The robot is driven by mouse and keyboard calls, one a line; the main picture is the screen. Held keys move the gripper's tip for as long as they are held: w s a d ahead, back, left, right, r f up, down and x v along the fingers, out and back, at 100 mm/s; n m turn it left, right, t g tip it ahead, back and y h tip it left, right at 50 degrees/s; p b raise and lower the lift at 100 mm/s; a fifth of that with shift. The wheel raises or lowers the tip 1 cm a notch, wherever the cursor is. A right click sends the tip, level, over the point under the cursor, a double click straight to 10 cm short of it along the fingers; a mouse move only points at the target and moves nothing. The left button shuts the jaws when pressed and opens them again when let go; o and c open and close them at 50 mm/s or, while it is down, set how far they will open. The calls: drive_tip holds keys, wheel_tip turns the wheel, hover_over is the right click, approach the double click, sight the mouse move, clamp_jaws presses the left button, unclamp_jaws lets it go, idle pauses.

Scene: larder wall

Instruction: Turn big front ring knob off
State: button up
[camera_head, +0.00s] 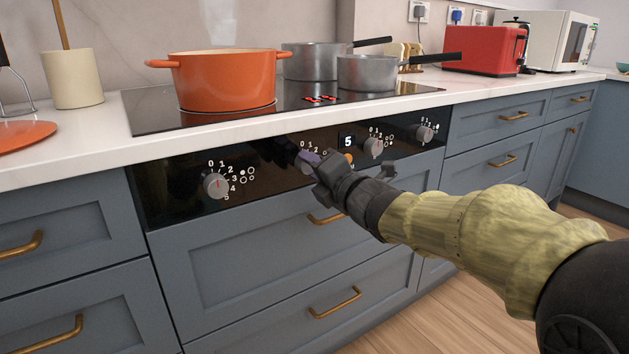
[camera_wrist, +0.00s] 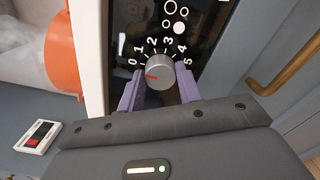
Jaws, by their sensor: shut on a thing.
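The grey knob (camera_wrist: 160,74) has a red mark that points left, towards the 0 end of its 0 to 5 scale; I cannot read the exact setting. Several small rings are printed beside the scale, one filled white. My gripper (camera_wrist: 160,92) has its purple fingers on both sides of the knob, shut on it. In the head view, my gripper (camera_head: 311,163) is at the second knob from the left (camera_head: 304,160), which it partly hides. The display (camera_head: 348,142) to its right reads 5, above a small orange light.
Other knobs sit on the black panel at far left (camera_head: 216,184), right (camera_head: 374,147) and far right (camera_head: 425,134). Above are an orange pot (camera_head: 226,82) and two grey pans (camera_head: 312,62) (camera_head: 366,74). Drawer handles (camera_head: 336,303) stick out below.

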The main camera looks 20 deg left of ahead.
drive_tip(key=shift+f+n, duration=0.1)
drive_tip(key=shift+n, duration=0.3)
drive_tip(key=o, duration=1)
drive_tip(key=shift+d, duration=0.1)
drive_tip(key=p+v, duration=0.4)
drive_tip(key=v, duration=1.3)
drive_tip(key=shift+s+d, duration=0.1)
drive_tip(key=shift+d, duration=0.05)
